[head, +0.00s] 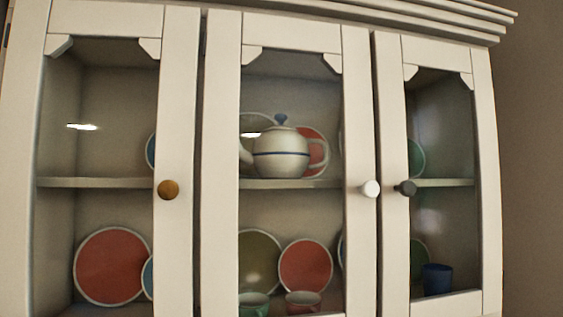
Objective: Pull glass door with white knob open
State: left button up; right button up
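The white knob (370,188) sits on the right stile of the middle glass door (357,250) of a white cabinet. The middle door looks shut, with its glass pane between white frame parts. Neither of my grippers shows in the head view, so nothing is seen touching the knob or the door.
The left door has a brown wooden knob (168,189); the right door has a dark knob (405,188) close to the white one. Behind the glass are a teapot (281,152), a blue cup (437,279), and several plates and bowls. A bare wall (535,170) is at the right.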

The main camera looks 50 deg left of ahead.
aim_at(232, 40)
jog(key=u, duration=1.55)
jog(key=k+j+z, duration=0.1)
jog(key=j, duration=0.3)
jog(key=k, duration=0.1)
